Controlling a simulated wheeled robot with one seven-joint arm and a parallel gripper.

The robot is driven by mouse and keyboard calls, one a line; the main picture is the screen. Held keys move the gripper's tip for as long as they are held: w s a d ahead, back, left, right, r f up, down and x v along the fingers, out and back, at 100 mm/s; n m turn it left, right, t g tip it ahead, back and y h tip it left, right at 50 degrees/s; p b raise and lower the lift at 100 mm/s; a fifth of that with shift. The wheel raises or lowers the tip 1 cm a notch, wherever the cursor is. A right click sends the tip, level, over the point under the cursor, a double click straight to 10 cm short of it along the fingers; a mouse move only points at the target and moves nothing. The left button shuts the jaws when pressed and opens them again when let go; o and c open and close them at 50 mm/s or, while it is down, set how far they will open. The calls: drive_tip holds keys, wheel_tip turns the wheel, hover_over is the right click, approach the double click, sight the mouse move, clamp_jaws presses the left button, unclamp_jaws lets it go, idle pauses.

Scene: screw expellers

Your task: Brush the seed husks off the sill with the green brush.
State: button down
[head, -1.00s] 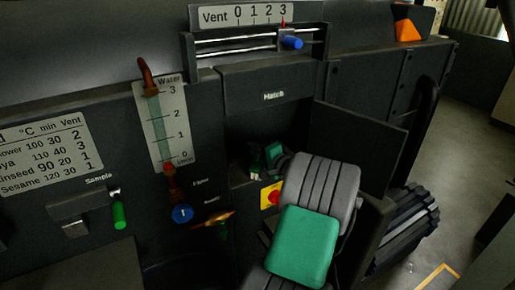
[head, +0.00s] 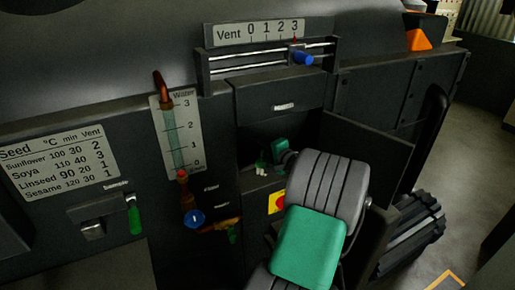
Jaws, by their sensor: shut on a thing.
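The hatch opening (head: 250,143) is a dark recess in the press front, under the panel with the "Hatch" label. My gripper (head: 262,166) is small and dim at this opening, partly hidden behind my grey and green arm. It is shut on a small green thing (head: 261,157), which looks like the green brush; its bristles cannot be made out. The sill is in shadow at the bottom of the opening, and I cannot make out husks on it.
The open hatch door (head: 367,152) stands right of my arm. A red button on a yellow plate (head: 276,203) is below the opening. To the left are a blue knob (head: 194,217), a water gauge (head: 181,133) and a green-handled sample lever (head: 134,216). A ribbed dark roller (head: 411,232) is lower right.

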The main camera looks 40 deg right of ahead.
wheel_tip(320, 180, up, 3)
drive_tip(key=shift+r+p, duration=0.1)
drive_tip(key=shift+p, duration=1)
drive_tip(key=shift+a, duration=0.1)
